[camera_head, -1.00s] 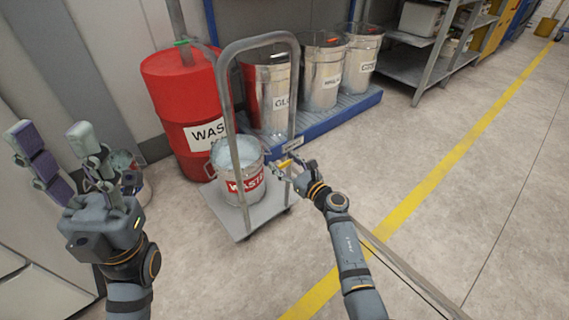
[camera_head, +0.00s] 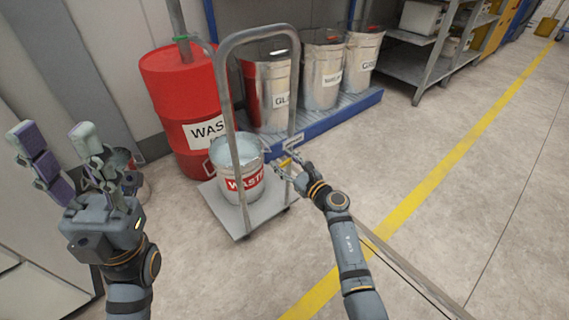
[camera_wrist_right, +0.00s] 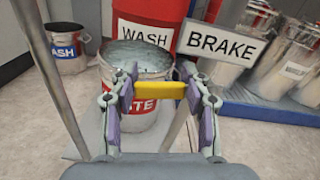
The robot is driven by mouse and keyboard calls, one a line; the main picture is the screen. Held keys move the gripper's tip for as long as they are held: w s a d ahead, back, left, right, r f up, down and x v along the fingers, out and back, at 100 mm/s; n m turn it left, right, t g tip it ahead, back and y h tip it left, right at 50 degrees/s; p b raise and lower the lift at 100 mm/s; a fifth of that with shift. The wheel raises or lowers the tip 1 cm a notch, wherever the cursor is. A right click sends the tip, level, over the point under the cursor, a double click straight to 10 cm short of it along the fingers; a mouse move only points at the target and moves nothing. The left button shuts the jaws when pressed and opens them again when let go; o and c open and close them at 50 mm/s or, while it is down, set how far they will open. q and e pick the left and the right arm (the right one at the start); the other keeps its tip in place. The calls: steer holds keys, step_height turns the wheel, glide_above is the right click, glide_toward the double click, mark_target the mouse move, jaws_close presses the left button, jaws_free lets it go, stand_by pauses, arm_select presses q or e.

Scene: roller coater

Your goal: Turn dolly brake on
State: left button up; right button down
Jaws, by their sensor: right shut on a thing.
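The dolly (camera_head: 262,217) has a grey platform and a tall bent-tube handle (camera_head: 222,65). A yellow brake lever (camera_wrist_right: 173,90) crosses between my right fingers in the right wrist view, beside a white sign reading BRAKE (camera_wrist_right: 222,47). My right gripper (camera_head: 287,168) is shut on this lever at the right side of the dolly handle; it also shows in the right wrist view (camera_wrist_right: 160,98). In the head view the lever is small and partly hidden by the fingers. My left gripper (camera_head: 57,150) is open and empty at the far left, away from the dolly.
A metal waste bucket (camera_head: 238,165) of pale liquid stands on the dolly. The floor (camera_head: 420,250) to the right is open.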

step_height(320, 180, down, 2)
steer(key=n+b, duration=0.3)
steer(key=shift+d+n, duration=0.1)
steer(key=shift+n, duration=0.2)
steer(key=shift+w+d+f+n+b, duration=0.1)
steer(key=shift+w+f+n+b, duration=0.1)
steer(key=shift+n+b, duration=0.5)
steer(key=c, duration=0.6)
jaws_free()
steer(key=shift+s+d, duration=0.1)
steer(key=v, duration=1.1)
steer(key=shift+s+d, duration=0.2)
steer(key=shift+s, duration=0.15)
